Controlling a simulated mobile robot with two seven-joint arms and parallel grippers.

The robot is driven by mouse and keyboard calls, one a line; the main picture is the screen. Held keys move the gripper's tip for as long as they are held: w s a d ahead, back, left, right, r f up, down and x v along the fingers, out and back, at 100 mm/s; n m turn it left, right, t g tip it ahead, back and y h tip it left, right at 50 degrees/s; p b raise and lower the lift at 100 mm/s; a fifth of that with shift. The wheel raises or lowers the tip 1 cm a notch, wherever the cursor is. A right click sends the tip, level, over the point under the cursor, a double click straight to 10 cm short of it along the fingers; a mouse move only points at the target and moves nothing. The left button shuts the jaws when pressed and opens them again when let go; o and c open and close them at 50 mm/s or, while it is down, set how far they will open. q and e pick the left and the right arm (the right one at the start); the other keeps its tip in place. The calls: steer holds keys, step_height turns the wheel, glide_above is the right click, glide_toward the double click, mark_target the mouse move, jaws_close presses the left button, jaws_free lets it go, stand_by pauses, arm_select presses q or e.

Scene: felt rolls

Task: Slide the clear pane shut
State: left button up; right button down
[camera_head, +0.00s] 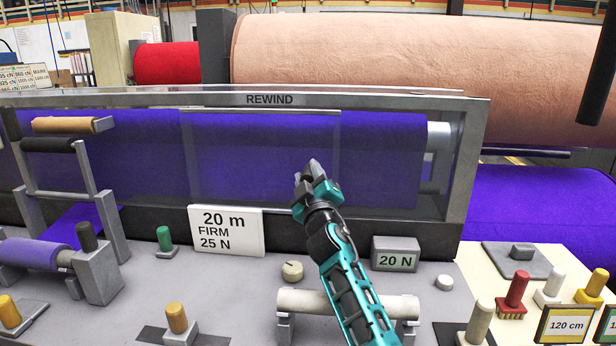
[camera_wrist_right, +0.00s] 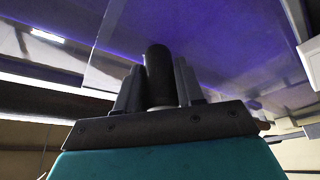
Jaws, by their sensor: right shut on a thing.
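The clear pane (camera_head: 260,150) is part of the see-through front of the grey-framed housing marked REWIND (camera_head: 270,99). Purple felt shows through it, and vertical edges show near the middle. My right gripper (camera_head: 315,172) is in front of the pane, right of the picture's middle. In the right wrist view the fingers of my right gripper (camera_wrist_right: 160,85) are shut on a black round handle (camera_wrist_right: 159,65) that stands between them. The pane (camera_wrist_right: 215,45) shows beyond the handle with a purple tint. In the head view my gripper hides the handle. My left gripper is not in view.
A white sign (camera_head: 226,230) reading 20 m FIRM 25 N stands below the pane. A grey box (camera_head: 395,254) reading 20 N is right of my forearm. A pale roller (camera_head: 300,300) lies under it. Several coloured knobs stand around the grey bench (camera_head: 225,285).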

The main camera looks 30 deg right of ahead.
steer(key=shift+d, duration=0.25)
steer(key=c, duration=0.8)
jaws_free()
steer(key=shift+s, duration=0.15)
steer(key=shift+s+a+f, duration=0.1)
steer(key=v, duration=0.7)
steer(key=shift+s, duration=0.15)
